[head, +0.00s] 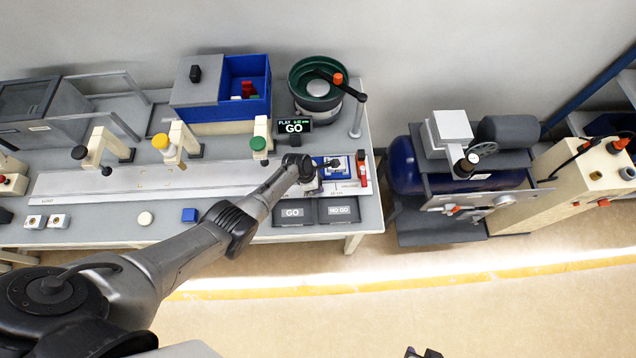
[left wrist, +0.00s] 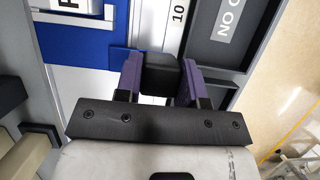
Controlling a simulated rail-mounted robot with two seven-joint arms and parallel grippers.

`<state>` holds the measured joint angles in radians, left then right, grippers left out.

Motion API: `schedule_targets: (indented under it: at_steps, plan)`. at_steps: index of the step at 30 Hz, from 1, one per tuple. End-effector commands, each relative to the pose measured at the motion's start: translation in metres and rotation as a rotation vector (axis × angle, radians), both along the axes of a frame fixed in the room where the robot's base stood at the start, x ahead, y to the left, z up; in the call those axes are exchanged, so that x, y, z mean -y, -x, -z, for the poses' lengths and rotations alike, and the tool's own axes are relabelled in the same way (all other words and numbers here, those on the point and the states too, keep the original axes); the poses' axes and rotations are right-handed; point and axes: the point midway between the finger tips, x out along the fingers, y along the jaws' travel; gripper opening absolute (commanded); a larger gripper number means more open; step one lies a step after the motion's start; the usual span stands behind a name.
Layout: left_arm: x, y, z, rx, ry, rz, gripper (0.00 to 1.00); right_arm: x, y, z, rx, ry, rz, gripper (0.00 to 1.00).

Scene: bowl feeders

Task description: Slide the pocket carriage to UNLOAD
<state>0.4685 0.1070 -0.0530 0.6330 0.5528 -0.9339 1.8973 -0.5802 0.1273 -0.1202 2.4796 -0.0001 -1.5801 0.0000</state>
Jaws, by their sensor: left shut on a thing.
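The pocket carriage (head: 338,173), a blue block with a white plate, is at the right end of the long pale track (head: 150,180). It also shows as a blue surface in the left wrist view (left wrist: 85,45). My left gripper (head: 308,172) is at the carriage's near left side. In the left wrist view, its purple fingers (left wrist: 160,80) are shut on a black knob (left wrist: 160,68). A dark tip at the bottom edge of the head view may be my right gripper (head: 424,353).
GO and NO GO bins (head: 292,213) lie in front of the carriage. A red-topped post (head: 362,168) stands close on its right. A green bowl feeder (head: 316,85) and a blue bin (head: 240,95) stand behind. Knobbed beige brackets (head: 180,140) overhang the track.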

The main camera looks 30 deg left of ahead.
Motion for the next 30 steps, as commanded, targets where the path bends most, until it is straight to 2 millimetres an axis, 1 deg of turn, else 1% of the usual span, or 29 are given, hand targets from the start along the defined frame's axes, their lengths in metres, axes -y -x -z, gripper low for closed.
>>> schedule_targets:
  at_steps: [6, 7, 15, 23, 26, 30]
  plan:
    - [0.002, -0.001, -0.002, 0.002, 0.002, 0.001, 0.0, 0.0, 0.0, -0.001, 0.0, 0.0, 0.0, 0.43]
    - [0.002, -0.001, -0.002, 0.002, 0.002, 0.001, 0.37, 0.0, 0.0, -0.001, 0.001, 0.0, 0.001, 0.43]
    - [0.001, -0.001, -0.001, 0.001, 0.001, 0.001, 0.62, -0.002, 0.0, -0.001, 0.001, -0.006, 0.004, 0.43]
    - [0.0, 0.0, -0.002, 0.0, 0.0, 0.0, 0.62, -0.003, 0.0, -0.002, 0.001, -0.011, 0.008, 0.43]
    - [-0.002, 0.001, -0.01, 0.002, 0.0, 0.001, 0.62, -0.003, 0.0, -0.008, 0.001, -0.011, 0.008, 0.43]
    - [-0.009, 0.006, -0.03, 0.003, -0.002, 0.0, 0.62, -0.003, 0.0, -0.022, 0.0, -0.011, 0.007, 0.43]
